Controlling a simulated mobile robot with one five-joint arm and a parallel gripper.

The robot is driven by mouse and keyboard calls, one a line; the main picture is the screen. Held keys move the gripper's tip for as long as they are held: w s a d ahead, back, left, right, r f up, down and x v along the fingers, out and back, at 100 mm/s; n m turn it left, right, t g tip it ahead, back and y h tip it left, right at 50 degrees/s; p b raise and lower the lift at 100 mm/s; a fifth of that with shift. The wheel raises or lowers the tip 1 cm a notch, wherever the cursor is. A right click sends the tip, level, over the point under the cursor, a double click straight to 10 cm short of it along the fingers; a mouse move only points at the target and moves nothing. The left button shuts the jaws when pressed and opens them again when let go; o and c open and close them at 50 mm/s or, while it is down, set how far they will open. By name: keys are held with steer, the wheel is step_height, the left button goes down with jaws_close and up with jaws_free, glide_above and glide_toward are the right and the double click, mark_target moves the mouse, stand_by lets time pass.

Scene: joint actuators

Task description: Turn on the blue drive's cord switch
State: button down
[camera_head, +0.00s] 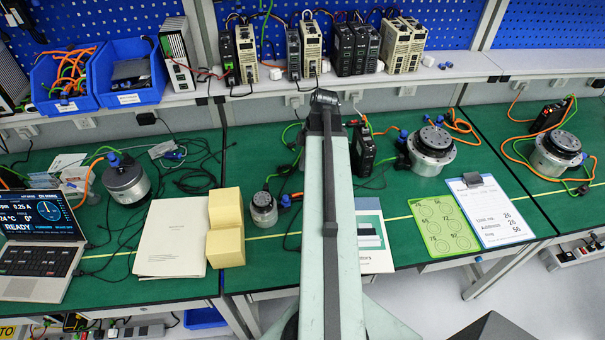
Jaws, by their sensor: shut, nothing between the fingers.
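I cannot pick out a clearly blue drive or its cord switch. A black drive box (362,149) stands on the green bench just right of my arm, and another (548,117) stands at the far right. Round silver and black actuators with blue connectors sit on the bench: one at the left (126,183), a small one (264,209) left of my arm, one (431,149) right of it, and one (557,153) at the far right. My pale arm rises through the middle. My gripper is not visible, and the arm hides part of the bench.
A green card (443,226) and a clipboard (490,212) lie at the right. Loose cables cross the bench. Several drives and blue bins (130,72) stand on the shelf.

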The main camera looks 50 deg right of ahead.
mark_target(298, 194)
steer(key=b+x, duration=0.8)
steer(key=s+d+b+x, duration=0.1)
steer(key=b+x, duration=0.3)
steer(key=x, duration=0.1)
steer(key=shift+f, duration=0.15)
steer(key=shift+d, duration=0.1)
steer(key=shift+f, duration=0.1)
steer(key=shift+s+f+b, duration=0.1)
steer(key=shift+f+b, duration=0.3)
steer(key=shift+b, duration=0.15)
steer(key=shift+r, duration=0.15)
steer(key=shift+d, duration=0.1)
steer(key=shift+w+a+r+p, duration=0.3)
steer(key=shift+w+a+p, duration=0.1)
steer(key=shift+w+a, duration=0.15)
